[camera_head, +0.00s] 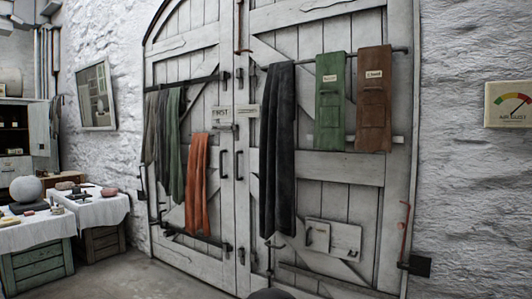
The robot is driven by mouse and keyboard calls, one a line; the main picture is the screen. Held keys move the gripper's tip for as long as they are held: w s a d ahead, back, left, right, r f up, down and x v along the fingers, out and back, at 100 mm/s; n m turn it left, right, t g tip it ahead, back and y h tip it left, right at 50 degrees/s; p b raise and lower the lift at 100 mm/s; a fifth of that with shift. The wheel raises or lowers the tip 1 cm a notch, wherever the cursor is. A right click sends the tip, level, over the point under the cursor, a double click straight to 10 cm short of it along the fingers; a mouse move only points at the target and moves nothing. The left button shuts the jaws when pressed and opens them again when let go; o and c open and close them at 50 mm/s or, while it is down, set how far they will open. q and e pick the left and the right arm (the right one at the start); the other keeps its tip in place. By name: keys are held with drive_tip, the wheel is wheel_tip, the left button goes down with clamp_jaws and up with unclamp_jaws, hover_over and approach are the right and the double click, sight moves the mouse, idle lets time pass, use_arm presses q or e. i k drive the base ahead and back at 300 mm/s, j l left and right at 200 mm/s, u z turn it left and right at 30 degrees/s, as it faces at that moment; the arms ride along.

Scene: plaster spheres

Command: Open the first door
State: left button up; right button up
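A large white plank double door fills the middle of the view. Its left leaf (208,80) and right leaf (335,200) look shut, meeting at a narrow vertical seam. A small sign (221,113) on the left leaf seems to read "FIRST"; a second sign (247,112) beside it is too small to read. Dark pull handles, one on the left leaf (223,164) and one on the right leaf (239,165), flank the seam. Dark bolts show at the seam's lower end. Neither of my grippers is in view.
Dark cloths (277,150), an orange cloth (197,180), a green hanging (329,100) and a brown one (374,98) hang on the door from rails. At left, cloth-covered tables (35,232) bear a grey sphere (26,189). Bare floor (140,280) lies before the left leaf.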

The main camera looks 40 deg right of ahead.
sight(191, 165)
drive_tip(key=z, duration=0.7)
drive_tip(key=i+l, duration=0.1)
drive_tip(key=l, duration=0.15)
drive_tip(key=i+l, duration=0.1)
drive_tip(key=i+l+z, duration=0.1)
drive_tip(key=i+l, duration=0.15)
drive_tip(key=i, duration=0.15)
drive_tip(key=i+l+z, duration=0.15)
drive_tip(key=i, duration=0.25)
drive_tip(key=i+l+z, duration=0.1)
drive_tip(key=i+l, duration=0.2)
drive_tip(key=i, duration=0.15)
drive_tip(key=i+l+z, duration=0.15)
drive_tip(key=i, duration=0.25)
drive_tip(key=i+j+z, duration=0.1)
drive_tip(key=i+j, duration=0.2)
drive_tip(key=i+j+z, duration=0.1)
drive_tip(key=i+j, duration=0.15)
drive_tip(key=j, duration=0.15)
drive_tip(key=i+j+z, duration=0.1)
drive_tip(key=i+j, duration=0.15)
drive_tip(key=j, duration=0.15)
drive_tip(key=i+j, duration=0.25)
drive_tip(key=j, duration=0.15)
drive_tip(key=z, duration=0.05)
